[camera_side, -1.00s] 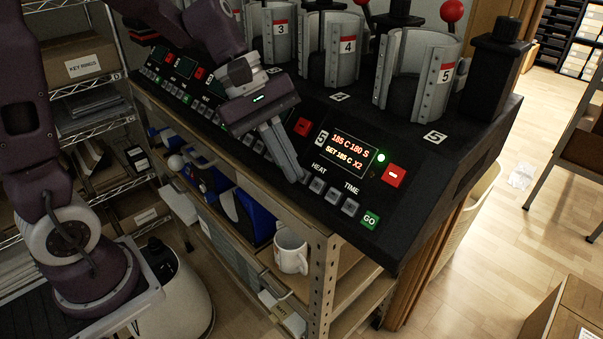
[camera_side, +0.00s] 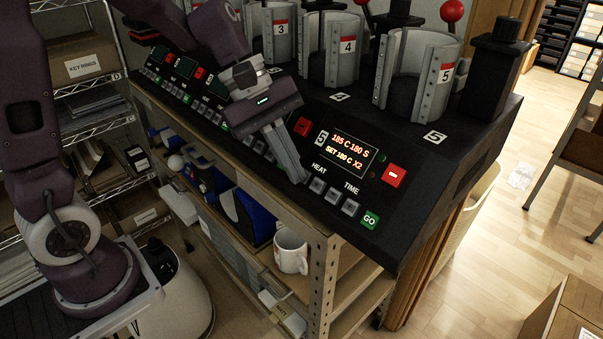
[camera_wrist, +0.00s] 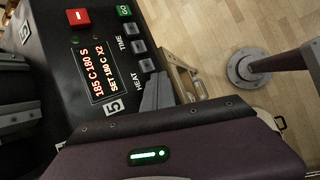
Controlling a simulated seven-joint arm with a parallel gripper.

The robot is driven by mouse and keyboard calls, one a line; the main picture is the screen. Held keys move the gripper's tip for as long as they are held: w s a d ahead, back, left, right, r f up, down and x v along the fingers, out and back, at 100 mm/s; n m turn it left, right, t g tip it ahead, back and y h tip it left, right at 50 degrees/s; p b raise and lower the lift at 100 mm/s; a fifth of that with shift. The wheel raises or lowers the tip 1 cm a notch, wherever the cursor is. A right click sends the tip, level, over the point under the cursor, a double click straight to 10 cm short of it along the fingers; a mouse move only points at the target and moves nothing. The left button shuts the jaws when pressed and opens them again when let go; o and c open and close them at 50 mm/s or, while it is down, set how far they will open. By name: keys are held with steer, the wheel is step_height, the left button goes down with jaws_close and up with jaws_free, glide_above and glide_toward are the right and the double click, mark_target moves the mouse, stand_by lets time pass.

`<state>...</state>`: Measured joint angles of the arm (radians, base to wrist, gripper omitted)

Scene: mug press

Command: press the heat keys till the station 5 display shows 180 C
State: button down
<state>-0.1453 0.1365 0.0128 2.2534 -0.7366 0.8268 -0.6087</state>
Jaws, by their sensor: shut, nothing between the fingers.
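The station 5 display (camera_side: 347,154) is lit; its top line reads 185 C 180 S and its lower line SET 180 C X2. It also shows in the wrist view (camera_wrist: 98,72). My gripper (camera_side: 303,181) is shut and empty, its fingertips down at the left heat key, which they hide. I cannot tell whether they touch it. The right heat key (camera_side: 318,186) is clear just right of the fingertips. In the wrist view the fingertips (camera_wrist: 153,82) are beside the visible right heat key (camera_wrist: 146,65).
Two time keys (camera_side: 342,201) and the green GO key (camera_side: 370,220) lie further right. A red key (camera_side: 393,175) is right of the display and another (camera_side: 302,126) is left of it. The station 5 press (camera_side: 418,75) stands behind. A white mug (camera_side: 291,250) is on the shelf below.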

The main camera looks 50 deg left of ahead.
stand_by(0.3)
steer(key=shift+s+r, duration=0.6)
steer(key=shift+s, duration=0.05)
steer(key=s+r, duration=0.1)
steer(key=s, duration=0.1)
steer(key=s+r, duration=0.1)
steer(key=r, duration=0.1)
steer(key=shift+s+r, duration=0.2)
steer(key=shift+s, duration=0.15)
stand_by(0.4)
steer(key=s+a+m+t+y, duration=0.2)
steer(key=s+m+y, duration=0.1)
steer(key=s+m, duration=0.3)
steer(key=s+a+m+t+y, duration=0.2)
steer(key=s+a+m, duration=0.1)
steer(key=s+m, duration=0.3)
steer(key=m, duration=0.2)
steer(key=shift+a+r+m+y, duration=0.3)
steer(key=shift+a+m+y, duration=0.05)
steer(key=shift+m+y, duration=0.05)
